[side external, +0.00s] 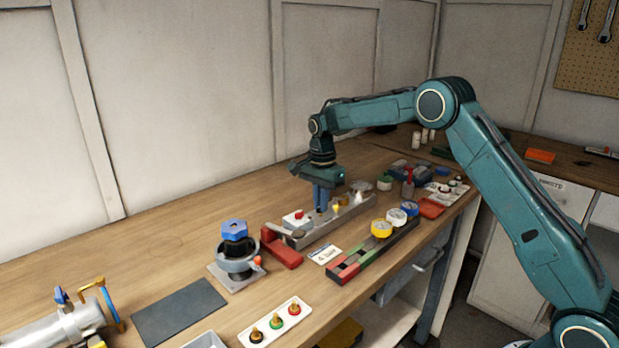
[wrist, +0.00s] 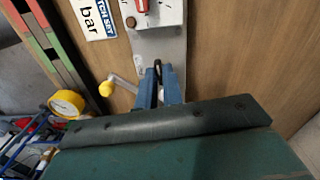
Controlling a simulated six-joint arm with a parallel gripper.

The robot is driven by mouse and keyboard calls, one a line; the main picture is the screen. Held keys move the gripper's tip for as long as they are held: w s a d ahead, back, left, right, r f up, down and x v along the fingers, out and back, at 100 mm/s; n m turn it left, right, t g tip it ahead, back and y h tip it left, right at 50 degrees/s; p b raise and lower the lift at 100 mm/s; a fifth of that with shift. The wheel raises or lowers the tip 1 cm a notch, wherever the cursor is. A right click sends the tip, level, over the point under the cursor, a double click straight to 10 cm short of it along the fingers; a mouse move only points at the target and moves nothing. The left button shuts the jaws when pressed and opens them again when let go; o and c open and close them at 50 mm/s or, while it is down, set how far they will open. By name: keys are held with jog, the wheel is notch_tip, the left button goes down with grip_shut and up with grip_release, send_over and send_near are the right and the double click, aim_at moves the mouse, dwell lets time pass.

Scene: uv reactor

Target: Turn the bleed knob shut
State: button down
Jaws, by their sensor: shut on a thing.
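My gripper (side external: 321,208) points straight down over a long grey panel (side external: 310,238) on the bench. In the wrist view the two blue fingers of my gripper (wrist: 159,72) are closed around a small dark knob (wrist: 157,63), which appears to be the bleed knob. The fingers cover most of it, so its turn angle and any marking cannot be read. A crank with a yellow end (wrist: 106,89) sits close to the left of the fingers. A red switch (wrist: 141,5) on a white plate is farther along the panel.
A black, red and green rack with a yellow gauge (side external: 381,228) lies in front of the panel. A label card (side external: 325,254) lies between them. A blue-topped valve (side external: 234,231) and a red clamp (side external: 281,247) stand to the left. Bare bench lies behind the panel.

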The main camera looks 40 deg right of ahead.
jog(key=shift+m, duration=0.7)
jog(key=c, duration=1.5)
grip_release()
jog(key=shift+c, duration=0.2)
jog(key=shift+r, duration=0.1)
notch_tip(320, 180, up, 14)
